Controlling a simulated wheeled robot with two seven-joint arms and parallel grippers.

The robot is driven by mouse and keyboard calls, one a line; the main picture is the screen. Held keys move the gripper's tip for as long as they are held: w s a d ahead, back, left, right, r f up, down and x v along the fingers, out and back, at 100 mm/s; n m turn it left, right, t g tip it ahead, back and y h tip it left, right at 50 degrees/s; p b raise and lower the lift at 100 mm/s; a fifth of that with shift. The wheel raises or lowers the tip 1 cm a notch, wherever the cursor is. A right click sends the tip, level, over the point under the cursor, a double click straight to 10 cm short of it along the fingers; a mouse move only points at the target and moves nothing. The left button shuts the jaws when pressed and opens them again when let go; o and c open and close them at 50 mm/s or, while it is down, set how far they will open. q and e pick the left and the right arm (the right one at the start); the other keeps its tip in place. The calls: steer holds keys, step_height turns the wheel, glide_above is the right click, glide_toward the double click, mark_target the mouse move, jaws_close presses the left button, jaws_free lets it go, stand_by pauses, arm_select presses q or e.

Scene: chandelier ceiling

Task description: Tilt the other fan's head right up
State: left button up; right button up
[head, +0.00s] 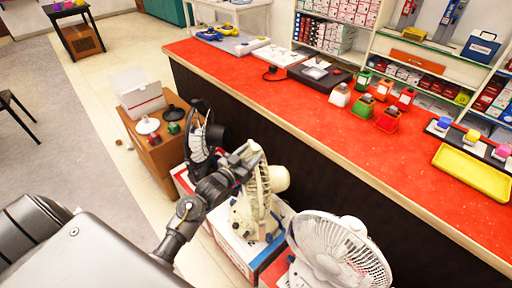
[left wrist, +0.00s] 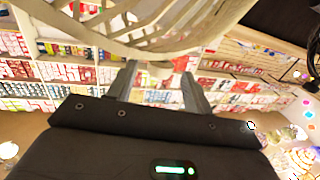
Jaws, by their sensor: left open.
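Three fans stand in a row in the head view. The cream fan (head: 272,180) is in the middle, its head seen nearly edge-on with the grille to the left and motor housing to the right. The white fan (head: 335,250) is at the bottom right, its round grille facing up and right. The black fan (head: 198,140) is behind on the left. My left gripper (head: 246,154) is at the cream fan's grille and overlaps its upper part. In the left wrist view the gripper (left wrist: 158,78) has its fingers apart, with the cream grille (left wrist: 150,40) just above them. Contact is unclear. My right gripper is not in view.
A long red counter (head: 230,72) runs along the right behind the fans. The fans stand on boxes (head: 232,252). A wooden cabinet (head: 158,155) with a white box (head: 140,96) is at the left. Open floor (head: 60,125) lies further left.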

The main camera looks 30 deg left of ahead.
mark_target(253, 151)
arm_select(q)
steer(key=shift+w+d, duration=0.15)
steer(key=shift+w, duration=0.75)
steer(key=shift+w+d, duration=0.1)
steer(key=shift+w, duration=0.75)
jaws_close()
